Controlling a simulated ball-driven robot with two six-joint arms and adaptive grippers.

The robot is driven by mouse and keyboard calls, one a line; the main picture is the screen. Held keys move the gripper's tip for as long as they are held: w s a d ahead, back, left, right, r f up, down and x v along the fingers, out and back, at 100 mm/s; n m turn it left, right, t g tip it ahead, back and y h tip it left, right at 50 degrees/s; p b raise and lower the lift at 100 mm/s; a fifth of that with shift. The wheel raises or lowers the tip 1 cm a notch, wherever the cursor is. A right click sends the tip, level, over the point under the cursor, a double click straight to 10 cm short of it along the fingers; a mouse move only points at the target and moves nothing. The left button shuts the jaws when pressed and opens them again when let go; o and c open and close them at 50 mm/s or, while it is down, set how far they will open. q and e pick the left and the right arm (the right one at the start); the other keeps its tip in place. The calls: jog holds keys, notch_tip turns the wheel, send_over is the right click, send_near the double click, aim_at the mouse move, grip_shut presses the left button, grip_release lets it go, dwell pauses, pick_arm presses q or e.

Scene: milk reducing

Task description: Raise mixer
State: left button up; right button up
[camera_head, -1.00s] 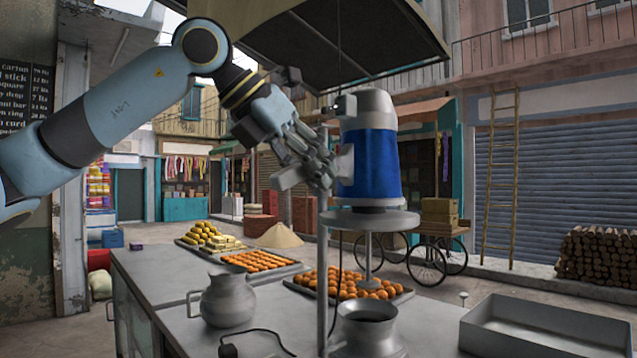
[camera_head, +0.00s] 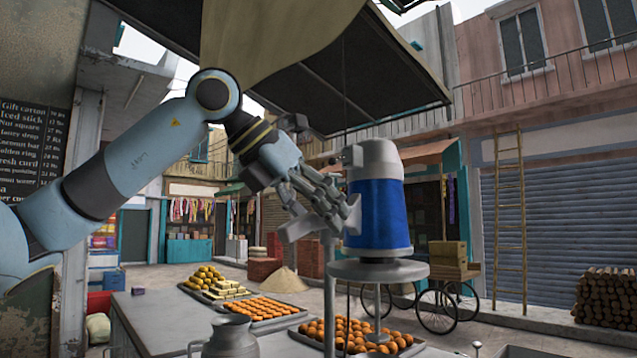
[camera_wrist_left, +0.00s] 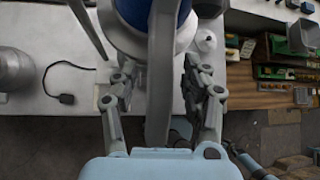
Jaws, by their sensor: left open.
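The mixer (camera_head: 378,215) has a blue body with a grey top and a round grey plate under it. It stands upright on a thin pole above the counter. A shaft runs down from the plate. My left gripper (camera_head: 335,212) is at the left side of the mixer, close to its body, with its fingers open. In the left wrist view the two fingers of the gripper (camera_wrist_left: 160,97) lie on either side of a grey bar in front of the mixer's blue body (camera_wrist_left: 183,12). I cannot tell whether they touch it. My right gripper is not in view.
A metal jug (camera_head: 230,340) stands at the counter's front. Trays of sweets (camera_head: 262,310) lie behind it, and one tray of orange balls (camera_head: 385,347) is below the mixer. A dark cable plug (camera_wrist_left: 67,99) lies on the counter. A cloth canopy (camera_head: 270,30) hangs overhead.

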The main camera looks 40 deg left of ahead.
pick_arm(q)
notch_tip(320, 180, up, 9)
jog(key=shift+f, duration=0.1)
dwell(0.3)
dwell(0.5)
